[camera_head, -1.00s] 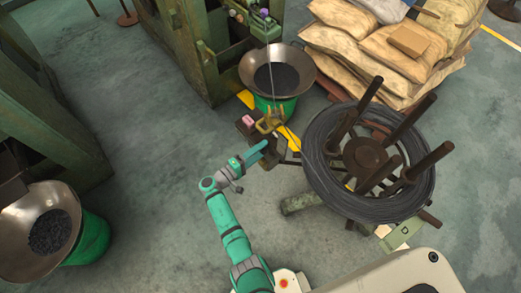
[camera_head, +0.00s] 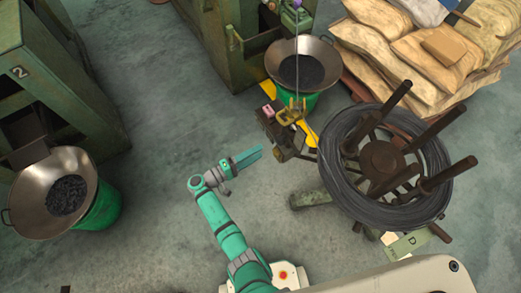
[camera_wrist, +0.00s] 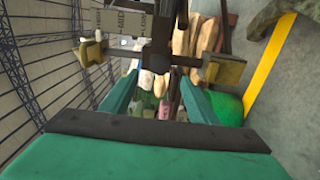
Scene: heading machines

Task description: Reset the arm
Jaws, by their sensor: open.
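My arm reaches up from the bottom of the head view, with its green end pointing to the right. My gripper (camera_head: 250,156) is held over the bare floor, left of the wire straightener stand (camera_head: 288,130). In the wrist view my gripper (camera_wrist: 158,100) shows two teal fingers spread apart with nothing held between them. Beyond the fingers in the wrist view are a dark post and yellowish metal blocks (camera_wrist: 225,71). I cannot tell how far off they are.
A wire coil on a spiked reel (camera_head: 345,180) stands to the right. Pans of dark pieces stand at the left (camera_head: 35,200) and at the top (camera_head: 325,72). Sacks (camera_head: 405,45) are piled at upper right. Green machines (camera_head: 45,75) stand at the left and top. The middle floor is open.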

